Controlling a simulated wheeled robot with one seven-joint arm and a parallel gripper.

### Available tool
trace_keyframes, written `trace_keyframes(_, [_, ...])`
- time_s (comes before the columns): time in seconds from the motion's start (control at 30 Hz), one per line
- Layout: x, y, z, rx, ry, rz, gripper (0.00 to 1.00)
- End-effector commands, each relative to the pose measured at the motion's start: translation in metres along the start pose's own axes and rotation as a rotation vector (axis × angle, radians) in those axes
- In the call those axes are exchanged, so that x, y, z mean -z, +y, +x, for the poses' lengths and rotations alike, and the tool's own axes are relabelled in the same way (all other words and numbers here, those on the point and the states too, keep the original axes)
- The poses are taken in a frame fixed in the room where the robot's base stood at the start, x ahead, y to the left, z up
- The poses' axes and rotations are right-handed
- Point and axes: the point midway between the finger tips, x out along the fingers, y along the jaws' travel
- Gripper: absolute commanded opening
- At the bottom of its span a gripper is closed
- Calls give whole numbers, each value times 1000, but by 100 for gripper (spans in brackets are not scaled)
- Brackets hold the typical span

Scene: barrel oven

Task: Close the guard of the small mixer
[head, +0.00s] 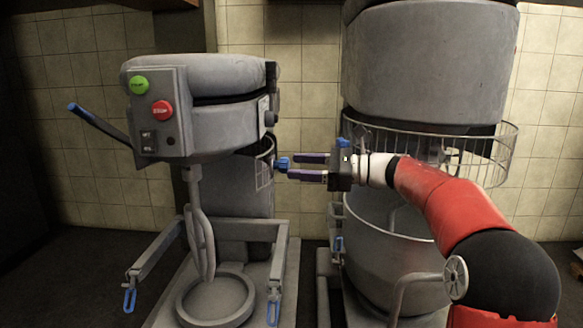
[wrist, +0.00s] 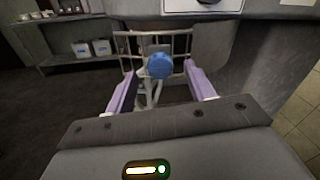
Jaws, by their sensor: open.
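The small mixer (head: 197,100) stands at the left in the head view, with a green and a red button on its front. Its wire guard (head: 264,176) sits swung round at the mixer's right side, so the front around the beater is uncovered. A blue knob (head: 282,164) sticks out from the guard. My gripper (head: 291,166) is open just right of the knob, its fingers pointing left. In the wrist view the guard (wrist: 124,46) shows ahead, and the blue knob (wrist: 160,66) lies between the tips of my open gripper (wrist: 160,78). I cannot tell whether either finger touches it.
A larger mixer (head: 430,60) stands on the right, with its wire guard ring (head: 505,158) and bowl (head: 385,250) behind my arm. The small mixer's bowl arms (head: 155,252) and a blue-tipped lever (head: 98,122) jut out. A shelf (wrist: 70,58) stands farther off.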

Motion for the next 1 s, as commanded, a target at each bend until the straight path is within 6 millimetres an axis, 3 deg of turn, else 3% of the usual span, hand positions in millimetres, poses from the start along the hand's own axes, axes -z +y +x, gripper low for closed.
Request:
trace_keyframes(0.2, [0, 0, 24, 1, 1, -1, 54])
trace_keyframes(0.53, [0, 0, 27, 1, 2, -1, 53])
trace_keyframes(0.93, [0, 0, 27, 1, 2, -1, 0])
trace_keyframes(1.0, [0, 0, 27, 1, 3, -1, 0])
